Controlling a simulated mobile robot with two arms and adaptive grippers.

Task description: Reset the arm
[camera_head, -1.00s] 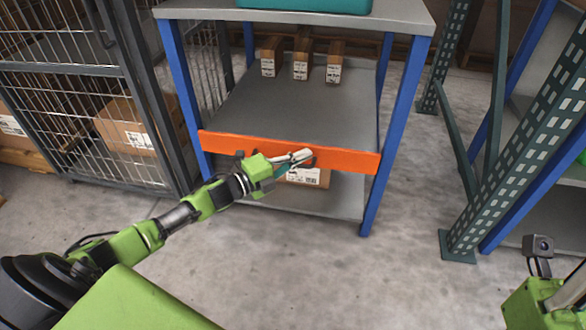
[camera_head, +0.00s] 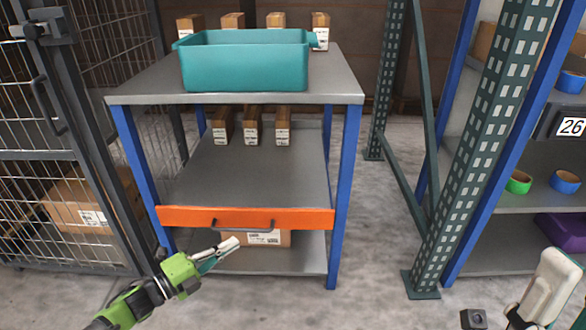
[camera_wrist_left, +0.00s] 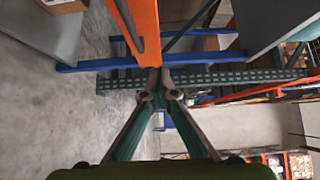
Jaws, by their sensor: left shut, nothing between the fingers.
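My left gripper (camera_head: 232,244) is shut and empty. It is in front of the blue-legged table, just below the orange bar (camera_head: 240,216) in the head view. In the left wrist view the two fingers of my left gripper (camera_wrist_left: 157,88) meet at their tips. The orange bar (camera_wrist_left: 146,35) runs up from behind the tips there; I cannot tell whether they touch it. My right gripper (camera_head: 545,292) shows in part as a pale shape at the lower right of the head view. Its fingers cannot be told apart.
The table's grey top (camera_head: 130,95) bears a teal bin (camera_head: 245,65). Several small boxes stand behind the bin and on the shelf (camera_head: 260,175) below. A cage (camera_head: 60,130) is at left. A green rack post (camera_head: 470,170) and shelving with rolls are at right. Floor between is clear.

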